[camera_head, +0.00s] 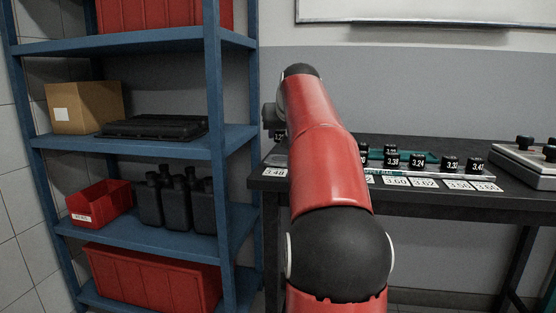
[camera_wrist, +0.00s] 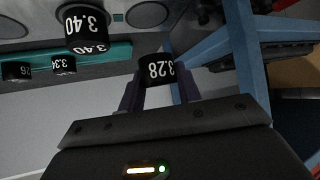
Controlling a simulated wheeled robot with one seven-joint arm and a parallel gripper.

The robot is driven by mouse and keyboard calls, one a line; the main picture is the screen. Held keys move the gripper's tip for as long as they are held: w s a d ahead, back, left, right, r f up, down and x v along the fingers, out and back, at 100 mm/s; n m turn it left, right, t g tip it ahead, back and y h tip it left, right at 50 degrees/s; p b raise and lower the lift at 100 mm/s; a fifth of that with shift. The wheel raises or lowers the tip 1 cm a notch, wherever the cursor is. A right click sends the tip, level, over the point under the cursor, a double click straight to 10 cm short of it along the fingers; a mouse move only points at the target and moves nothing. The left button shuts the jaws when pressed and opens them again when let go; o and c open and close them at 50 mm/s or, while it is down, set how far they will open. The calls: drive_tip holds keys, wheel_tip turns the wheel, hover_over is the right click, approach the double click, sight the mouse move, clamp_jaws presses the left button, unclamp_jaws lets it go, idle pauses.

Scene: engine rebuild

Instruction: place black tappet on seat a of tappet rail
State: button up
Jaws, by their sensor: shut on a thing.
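My gripper (camera_wrist: 157,90) is shut on a black tappet (camera_wrist: 153,69) marked 3.28, held between its two fingers in the wrist view. The wrist picture is upside down, so the numbers read inverted. The tappet rail (camera_head: 440,173) appears as a pale strip along the table's front, partly behind my arm. Several black tappets stand along it, marked 3.38 (camera_head: 392,161), 3.24 (camera_head: 417,161), 3.3-something (camera_head: 451,163) and 3.41 (camera_head: 476,165). Seat a cannot be made out.
Another black tappet marked 3.40 (camera_wrist: 85,25) is close left of the held one. Smaller tappets (camera_wrist: 64,65) appear by a teal tray (camera_wrist: 112,51). A grey box with black knobs (camera_head: 526,165) stands at the table's right. A blue shelf (camera_head: 216,130) stands left of the table.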

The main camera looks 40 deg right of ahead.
sight(281, 158)
drive_tip(key=shift+f+b, duration=1.9)
drive_tip(key=shift+f, duration=0.3)
drive_tip(key=shift+f, duration=0.2)
drive_tip(key=o, duration=0.8)
drive_tip(key=shift+r, duration=0.1)
drive_tip(key=shift+r, duration=0.25)
drive_tip(key=v, duration=1.2)
drive_tip(key=shift+f+p, duration=0.15)
drive_tip(key=shift+p, duration=0.25)
drive_tip(key=shift+a, duration=0.1)
